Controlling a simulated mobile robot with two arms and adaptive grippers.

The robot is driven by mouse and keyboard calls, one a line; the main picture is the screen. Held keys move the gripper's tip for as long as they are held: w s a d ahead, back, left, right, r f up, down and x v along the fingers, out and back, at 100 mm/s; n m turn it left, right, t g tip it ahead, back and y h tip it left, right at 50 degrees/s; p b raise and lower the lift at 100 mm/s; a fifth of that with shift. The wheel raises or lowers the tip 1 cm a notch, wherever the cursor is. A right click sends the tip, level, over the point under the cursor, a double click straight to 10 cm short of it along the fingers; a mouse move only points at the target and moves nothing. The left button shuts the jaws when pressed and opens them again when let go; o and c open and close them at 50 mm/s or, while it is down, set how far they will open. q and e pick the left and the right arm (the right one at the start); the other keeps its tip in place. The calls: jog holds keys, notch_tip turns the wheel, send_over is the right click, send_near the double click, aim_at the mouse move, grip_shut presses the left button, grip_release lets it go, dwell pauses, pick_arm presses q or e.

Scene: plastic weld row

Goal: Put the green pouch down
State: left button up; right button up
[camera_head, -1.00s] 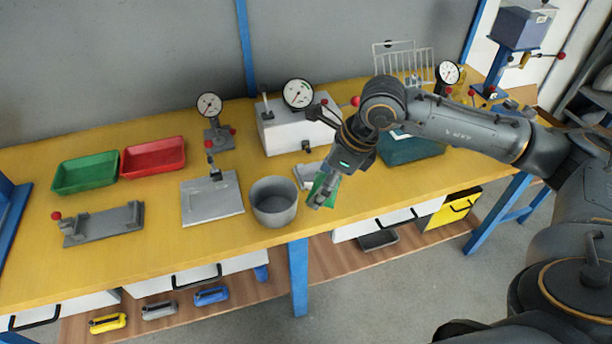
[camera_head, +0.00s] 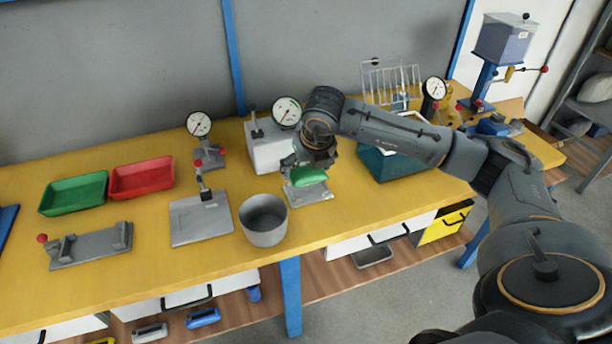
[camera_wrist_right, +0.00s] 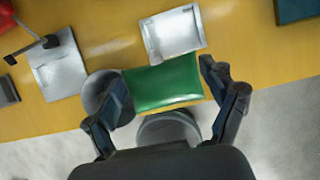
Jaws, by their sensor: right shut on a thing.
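The green pouch (camera_head: 307,175) is held by my right gripper (camera_head: 303,166) above the bench, in front of the white gauge box. In the right wrist view the pouch (camera_wrist_right: 163,84) lies flat between the two fingers of the gripper (camera_wrist_right: 170,92), which are shut on its sides. A grey metal plate (camera_head: 313,195) is on the yellow bench just below and beside the pouch in the head view. In the wrist view this plate (camera_wrist_right: 173,34) shows past the pouch's far edge. My left gripper is not in view.
A grey round bowl (camera_head: 263,236) stands left of the pouch near the bench's front edge. A fixture plate (camera_head: 201,222), a red tray (camera_head: 142,178), a green tray (camera_head: 73,192) and a teal box (camera_head: 372,162) are also on the yellow bench (camera_head: 352,207). Bare bench lies right of the metal plate.

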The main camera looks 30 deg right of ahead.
jog(key=w+d+f, duration=0.1)
jog(key=w+f, duration=0.1)
jog(key=w+d+f+p, duration=0.1)
jog(key=w+d+f, duration=0.2)
jog(key=w+f, duration=0.1)
jog(key=f, duration=0.1)
jog(key=shift+w+d+p, duration=0.15)
jog(key=shift+d+p, duration=0.05)
jog(key=shift+p, duration=0.15)
notch_tip(320, 180, down, 3)
jog(key=shift+p, duration=0.7)
jog(key=shift+f+b, duration=0.75)
jog(key=shift+f, duration=0.05)
jog(key=o, duration=0.8)
jog(key=shift+r, duration=0.1)
jog(key=shift+o, duration=0.2)
jog(key=shift+r, duration=0.1)
